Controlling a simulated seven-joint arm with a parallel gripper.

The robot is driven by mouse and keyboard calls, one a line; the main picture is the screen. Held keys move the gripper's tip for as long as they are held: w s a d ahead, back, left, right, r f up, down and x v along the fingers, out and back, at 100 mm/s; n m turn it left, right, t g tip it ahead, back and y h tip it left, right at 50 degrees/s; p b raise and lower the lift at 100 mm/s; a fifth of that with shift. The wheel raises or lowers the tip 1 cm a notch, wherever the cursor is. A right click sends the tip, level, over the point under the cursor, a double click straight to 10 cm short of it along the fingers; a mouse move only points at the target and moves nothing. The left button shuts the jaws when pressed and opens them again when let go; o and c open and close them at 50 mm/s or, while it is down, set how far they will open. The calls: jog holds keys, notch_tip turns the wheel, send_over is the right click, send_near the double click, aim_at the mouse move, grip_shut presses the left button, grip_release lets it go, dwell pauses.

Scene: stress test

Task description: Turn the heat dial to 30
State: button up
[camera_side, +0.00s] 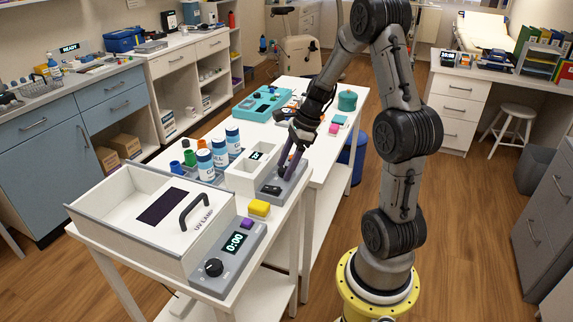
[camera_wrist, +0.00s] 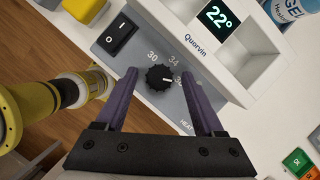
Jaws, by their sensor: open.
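The heat dial (camera_wrist: 160,77) is a black ribbed knob on the grey sloped panel of the white Quorvin warmer (camera_wrist: 190,20). The numbers 30 and 34 show beside it, with another partly hidden at right; I cannot clearly read its pointer. The warmer's display (camera_wrist: 216,15) reads 22°. My gripper (camera_wrist: 159,71) is open, its purple fingers on either side of the dial; I cannot tell whether they touch it. In the side view my gripper (camera_side: 289,165) reaches down to the panel of the white warmer (camera_side: 238,180), hiding the dial.
A black rocker switch (camera_wrist: 118,35) sits beside the dial. Gel bottles (camera_side: 219,152) stand left of the warmer. A yellow block (camera_side: 259,208) and the UV lamp box (camera_side: 150,215) with its own knob (camera_side: 214,267) are in front. A teal device (camera_side: 262,105) lies behind.

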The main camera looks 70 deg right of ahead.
grip_shut()
dwell(0.3)
jog(key=shift+n, duration=0.3)
jog(key=n+g, duration=0.1)
jog(key=n, duration=0.1)
jog(key=n+y, duration=0.1)
jog(key=n, duration=0.2)
jog(key=shift+w+d+g, duration=0.1)
jog(key=shift+w+g, duration=0.1)
jog(key=shift+g, duration=0.2)
jog(key=n+g, duration=0.1)
jog(key=n, duration=0.2)
jog(key=n+g, duration=0.1)
jog(key=n, duration=0.2)
jog(key=shift+w+n+g+y, duration=0.15)
jog(key=shift+n+g+y, duration=0.15)
jog(key=shift+n+y, duration=0.1)
jog(key=n+g, duration=0.1)
jog(key=n, duration=0.2)
jog(key=n+g+h, duration=0.1)
jog(key=n, duration=0.2)
jog(key=shift+w, duration=0.15)
jog(key=n+h, duration=0.1)
jog(key=n, duration=0.1)
jog(key=n+g, duration=0.1)
jog(key=n, duration=0.2)
jog(key=shift+a+h, duration=0.2)
jog(key=shift+h, duration=0.2)
jog(key=shift+n, duration=0.4)
